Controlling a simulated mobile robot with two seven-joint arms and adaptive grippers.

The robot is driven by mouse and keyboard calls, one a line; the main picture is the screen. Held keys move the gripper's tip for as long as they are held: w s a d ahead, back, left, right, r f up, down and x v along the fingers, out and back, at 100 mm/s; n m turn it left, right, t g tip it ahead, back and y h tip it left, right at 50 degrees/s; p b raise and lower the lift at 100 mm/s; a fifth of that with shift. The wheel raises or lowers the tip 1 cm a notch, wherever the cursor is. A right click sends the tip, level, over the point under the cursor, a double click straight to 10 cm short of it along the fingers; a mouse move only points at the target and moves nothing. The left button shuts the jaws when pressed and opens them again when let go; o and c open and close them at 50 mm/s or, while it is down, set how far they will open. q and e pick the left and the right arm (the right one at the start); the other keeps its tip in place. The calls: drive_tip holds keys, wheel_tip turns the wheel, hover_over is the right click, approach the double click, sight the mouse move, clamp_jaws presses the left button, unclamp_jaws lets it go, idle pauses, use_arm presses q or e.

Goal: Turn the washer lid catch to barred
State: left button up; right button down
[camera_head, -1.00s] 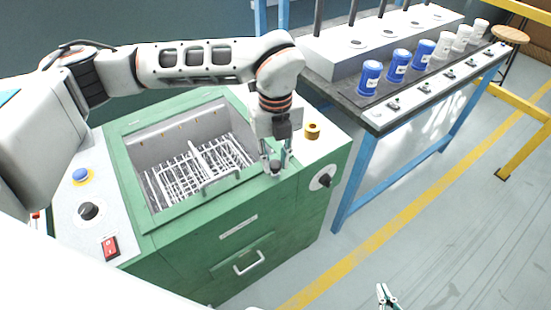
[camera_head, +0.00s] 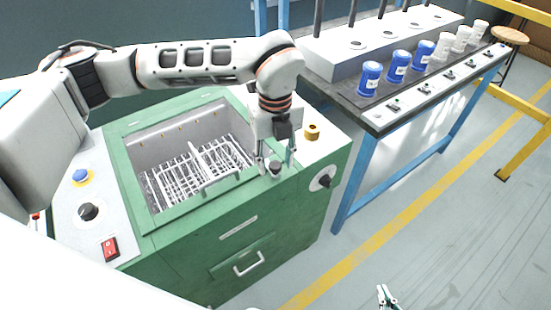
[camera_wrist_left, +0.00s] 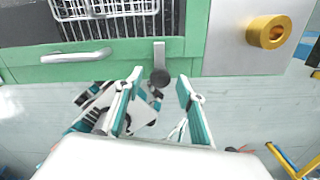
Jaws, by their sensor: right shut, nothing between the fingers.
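The green parts washer (camera_head: 205,245) stands open, with a wire basket (camera_head: 172,178) in its tub. Its lid catch (camera_head: 275,167) is on the front rim; in the left wrist view it is a dark round knob with a grey bar (camera_wrist_left: 159,52) pointing up the picture, toward the tub. My left gripper (camera_head: 276,170) is open, pointing down, its fingers on either side of the knob with gaps between. The left wrist view shows the open fingers (camera_wrist_left: 160,80) too. My right gripper (camera_head: 386,297) is shut and empty, low over the floor at the bottom right.
A brass ring (camera_head: 312,131) sits on the washer's pale right panel. A black dial (camera_head: 322,181) is on the washer's side. The left panel has a blue button (camera_head: 81,176), a black knob and a red switch. A bench (camera_head: 375,118) with blue and white cups stands behind.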

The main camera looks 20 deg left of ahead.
sight(275, 165)
use_arm(q)
wheel_tip(275, 165, up, 12)
idle(0.5)
idle(0.4)
